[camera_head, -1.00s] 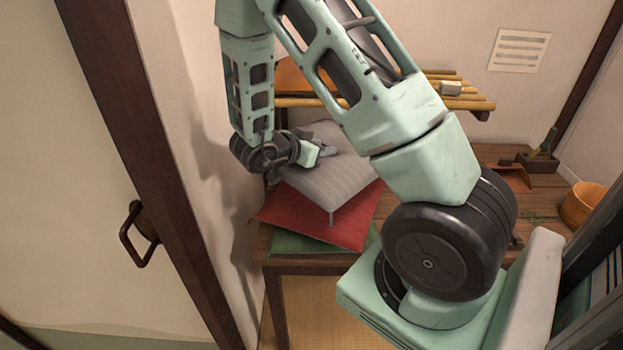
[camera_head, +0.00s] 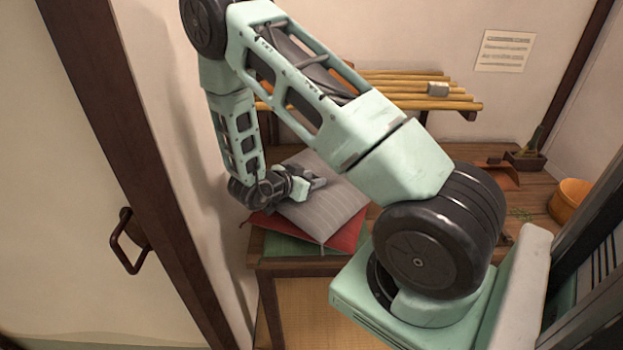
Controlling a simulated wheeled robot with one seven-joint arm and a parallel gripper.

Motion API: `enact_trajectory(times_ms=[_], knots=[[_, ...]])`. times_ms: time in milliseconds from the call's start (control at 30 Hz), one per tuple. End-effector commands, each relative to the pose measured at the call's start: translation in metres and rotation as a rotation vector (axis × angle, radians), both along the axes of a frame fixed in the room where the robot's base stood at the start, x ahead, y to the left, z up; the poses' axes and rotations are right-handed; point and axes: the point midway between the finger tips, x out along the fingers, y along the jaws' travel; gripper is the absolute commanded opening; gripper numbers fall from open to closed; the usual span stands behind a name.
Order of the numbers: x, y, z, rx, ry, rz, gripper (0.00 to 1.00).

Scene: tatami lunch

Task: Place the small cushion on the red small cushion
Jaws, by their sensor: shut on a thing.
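A grey striped small cushion (camera_head: 322,212) is in the middle of the head view, over the red small cushion (camera_head: 347,237). The grey cushion covers most of the red one. I cannot tell whether the two touch across their whole faces. The fingertips are partly hidden against the cushion.
A slatted wooden shelf (camera_head: 425,98) with a small grey block (camera_head: 438,89) is on the back wall. A wall and a door with a dark handle (camera_head: 128,240) are close on the left.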

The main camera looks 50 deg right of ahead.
Motion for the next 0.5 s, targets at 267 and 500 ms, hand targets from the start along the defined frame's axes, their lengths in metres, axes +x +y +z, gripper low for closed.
enact_trajectory(times_ms=[267,500], knots=[[0.0000,0.0001,-0.0009,0.000,0.000,0.000,0.56],[0.0007,0.0042,0.0018,0.000,0.000,0.001,0.56]])
